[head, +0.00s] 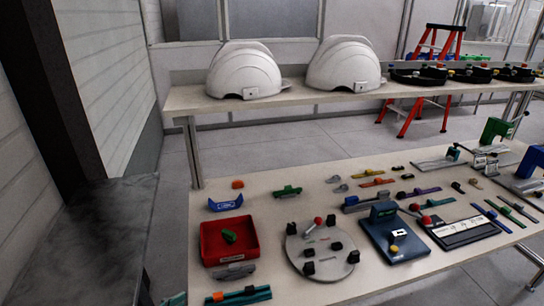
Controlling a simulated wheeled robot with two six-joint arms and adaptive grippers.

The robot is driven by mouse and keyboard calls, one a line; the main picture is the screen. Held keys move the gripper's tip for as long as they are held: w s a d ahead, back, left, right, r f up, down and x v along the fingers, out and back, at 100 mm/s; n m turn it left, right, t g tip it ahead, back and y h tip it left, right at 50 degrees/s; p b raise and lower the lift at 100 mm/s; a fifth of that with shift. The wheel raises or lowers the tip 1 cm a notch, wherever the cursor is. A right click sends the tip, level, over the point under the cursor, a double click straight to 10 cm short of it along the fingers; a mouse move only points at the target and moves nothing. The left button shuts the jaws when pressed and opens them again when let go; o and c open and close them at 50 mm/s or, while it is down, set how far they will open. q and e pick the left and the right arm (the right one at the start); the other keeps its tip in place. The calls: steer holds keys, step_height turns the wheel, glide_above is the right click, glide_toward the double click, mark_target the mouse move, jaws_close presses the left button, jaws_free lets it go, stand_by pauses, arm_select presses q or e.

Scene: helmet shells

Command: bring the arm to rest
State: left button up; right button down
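Neither of my arms nor grippers shows in the head view. Two white helmet shells stand on the raised back shelf (300,104). The left helmet shell (243,68) sits near the shelf's left end. The right helmet shell (344,62) sits to its right with a gap between them. Both are upright, and nothing touches them from above.
A lower table (290,178) holds a red tray (212,243) with a green part, a grey round plate (322,262), a blue board (380,248) and several small tools. A dark surface (80,245) lies at left.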

arm_select(q)
steer(key=s+a+f+n+g+y, duration=0.25)
steer(key=s+f, duration=0.25)
steer(key=s, duration=0.4)
steer(key=s+a+f+n+g+y, duration=0.2)
steer(key=s+a+f+g+y, duration=0.15)
steer(key=s, duration=0.45)
steer(key=s+a+f+g+y, duration=0.1)
steer(key=s+f, duration=0.1)
steer(key=f, duration=0.9)
steer(key=s+a+f+g, duration=0.1)
steer(key=s+f+g, duration=0.1)
steer(key=f, duration=0.9)
steer(key=s+f+n, duration=0.1)
steer(key=s+f, duration=1)
steer(key=s, duration=0.1)
steer(key=shift+s+a+g, duration=0.25)
steer(key=shift+g, duration=0.05)
